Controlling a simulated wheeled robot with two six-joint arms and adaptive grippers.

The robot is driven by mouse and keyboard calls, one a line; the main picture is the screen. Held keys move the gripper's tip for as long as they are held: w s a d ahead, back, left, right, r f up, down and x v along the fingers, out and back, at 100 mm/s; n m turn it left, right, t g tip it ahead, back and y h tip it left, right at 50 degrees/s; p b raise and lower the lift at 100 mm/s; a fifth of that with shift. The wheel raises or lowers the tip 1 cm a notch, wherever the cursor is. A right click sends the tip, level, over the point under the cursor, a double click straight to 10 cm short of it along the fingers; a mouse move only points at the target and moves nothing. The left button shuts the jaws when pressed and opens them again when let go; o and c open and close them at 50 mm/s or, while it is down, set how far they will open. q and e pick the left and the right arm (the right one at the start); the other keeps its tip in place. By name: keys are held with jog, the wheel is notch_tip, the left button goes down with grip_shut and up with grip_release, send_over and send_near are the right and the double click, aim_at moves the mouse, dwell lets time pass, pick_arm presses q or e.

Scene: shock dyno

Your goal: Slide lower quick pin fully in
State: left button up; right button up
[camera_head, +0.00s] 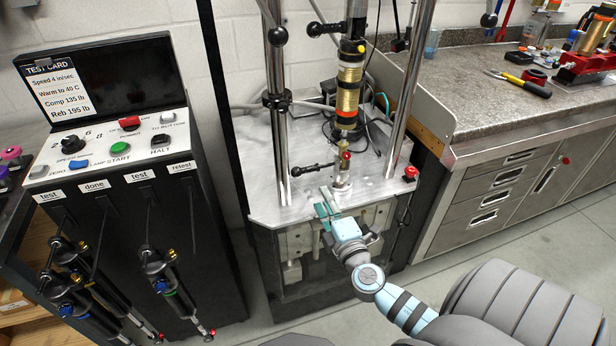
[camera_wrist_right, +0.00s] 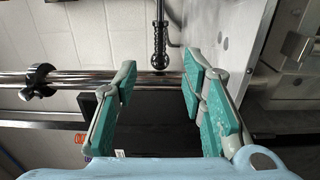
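The gold-bodied shock (camera_head: 347,95) hangs upright between the dyno's two columns. Its lower end meets a small metal mount (camera_head: 342,182) on the plate. A small red part (camera_head: 346,156) shows at this lower joint; I cannot tell whether it is the lower quick pin's head or how deep any pin sits. My right gripper (camera_head: 327,211) is at the plate's front edge, below and slightly left of the mount, apart from it. In the wrist view its teal fingers (camera_wrist_right: 160,75) are spread with nothing between them. My left gripper is not in view.
A black-knobbed lever (camera_head: 300,168) stands left of the mount; a similar lever (camera_wrist_right: 160,45) shows in the wrist view. Chrome columns (camera_head: 277,100) flank the shock. A red button (camera_head: 410,172) is at the plate's right. The control console (camera_head: 110,150) stands left, the workbench (camera_head: 470,95) right.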

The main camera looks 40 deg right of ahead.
aim_at(310, 172)
jog(key=b+x, duration=0.1)
jog(key=x, duration=1.2)
grip_shut()
